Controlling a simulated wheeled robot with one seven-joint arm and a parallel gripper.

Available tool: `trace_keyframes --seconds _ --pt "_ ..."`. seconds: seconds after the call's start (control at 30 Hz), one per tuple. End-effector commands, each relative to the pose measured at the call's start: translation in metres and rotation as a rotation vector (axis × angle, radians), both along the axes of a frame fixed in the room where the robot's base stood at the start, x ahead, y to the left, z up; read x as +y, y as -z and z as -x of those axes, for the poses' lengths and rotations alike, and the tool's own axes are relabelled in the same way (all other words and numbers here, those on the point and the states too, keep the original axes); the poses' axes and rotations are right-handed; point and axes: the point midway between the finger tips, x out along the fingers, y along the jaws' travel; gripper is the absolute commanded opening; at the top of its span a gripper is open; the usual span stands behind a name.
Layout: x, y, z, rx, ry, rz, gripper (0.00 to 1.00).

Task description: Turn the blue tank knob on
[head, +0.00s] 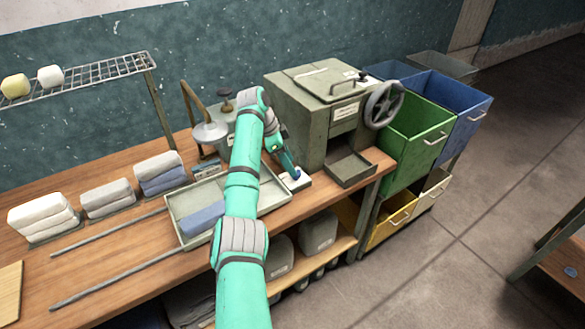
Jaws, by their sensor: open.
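My arm reaches across the wooden bench, and my gripper (296,174) points down and right, its dark blue end just above a small pale block on the bench. Its fingers are small here, and I cannot make out a gap between them; nothing shows held. A grey-green tank-like box (217,129) stands behind my arm and is partly hidden by it. A dark round knob (225,105) shows near its top left. I cannot make out a clearly blue knob; it may be hidden by my arm or gripper.
A grey-green machine with a handwheel (384,104) stands right of my gripper. Green (417,134) and blue (455,105) bins are farther right. A shallow tray (270,200) lies under my arm, with folded cloths (108,198) and two rods to the left.

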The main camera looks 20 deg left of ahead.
Motion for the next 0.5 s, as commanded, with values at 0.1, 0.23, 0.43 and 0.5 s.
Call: trace_keyframes --seconds 0.1,0.23,0.43,0.5 --pt "0.007 -0.018 0.003 -0.002 -0.002 0.000 0.49" --pt "0.011 -0.029 0.006 0.000 -0.001 0.000 0.49" --pt "0.013 -0.035 0.008 0.000 -0.001 0.000 0.49" --pt "0.013 -0.035 0.008 0.000 -0.001 0.000 0.49"
